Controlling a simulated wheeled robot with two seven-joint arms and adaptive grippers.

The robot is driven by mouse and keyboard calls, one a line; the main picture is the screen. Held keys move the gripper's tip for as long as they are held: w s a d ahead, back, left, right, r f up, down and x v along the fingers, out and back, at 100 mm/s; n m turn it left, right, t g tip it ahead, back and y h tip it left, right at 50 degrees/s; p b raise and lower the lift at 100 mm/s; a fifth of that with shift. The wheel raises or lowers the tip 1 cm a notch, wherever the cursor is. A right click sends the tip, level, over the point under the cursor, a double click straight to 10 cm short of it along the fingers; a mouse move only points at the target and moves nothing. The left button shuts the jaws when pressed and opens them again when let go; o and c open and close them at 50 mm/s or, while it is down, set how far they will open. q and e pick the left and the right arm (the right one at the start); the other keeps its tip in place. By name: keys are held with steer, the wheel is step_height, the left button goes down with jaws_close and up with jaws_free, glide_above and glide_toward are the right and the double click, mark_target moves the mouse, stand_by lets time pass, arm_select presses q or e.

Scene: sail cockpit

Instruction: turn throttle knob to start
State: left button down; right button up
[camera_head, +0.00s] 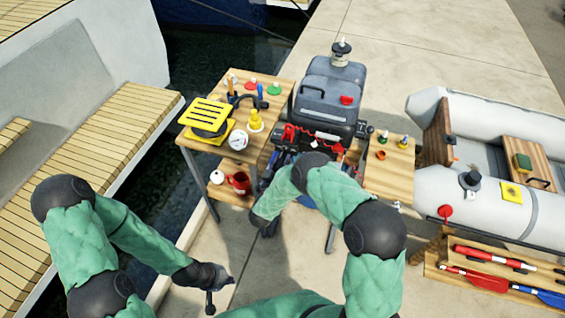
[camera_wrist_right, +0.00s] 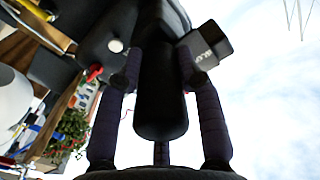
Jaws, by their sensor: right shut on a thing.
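The outboard motor (camera_head: 318,100) stands at the middle of the head view, with a dark cowl and a red knob on its front. In the right wrist view a black, thick, rounded grip (camera_wrist_right: 160,105), which looks like the throttle knob, lies between the two fingers of my right gripper (camera_wrist_right: 163,80). The fingers are shut on it from both sides. A start mark cannot be made out.
A wooden table (camera_head: 190,146) left of the motor holds a yellow slatted item (camera_head: 207,113), a yellow cone (camera_head: 255,121) and a white gauge (camera_head: 238,139). A red mug (camera_head: 238,182) stands on its lower shelf. A grey dinghy (camera_head: 505,200) lies right. Open pavement lies below the table.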

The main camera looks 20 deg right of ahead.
steer(key=shift+f, duration=0.1)
steer(key=m+b, duration=0.2)
steer(key=m, duration=0.1)
steer(key=shift+m, duration=0.3)
steer(key=shift+m+b, duration=0.95)
steer(key=shift+m, duration=1.05)
steer(key=o, duration=1.1)
steer(key=shift+o, duration=0.2)
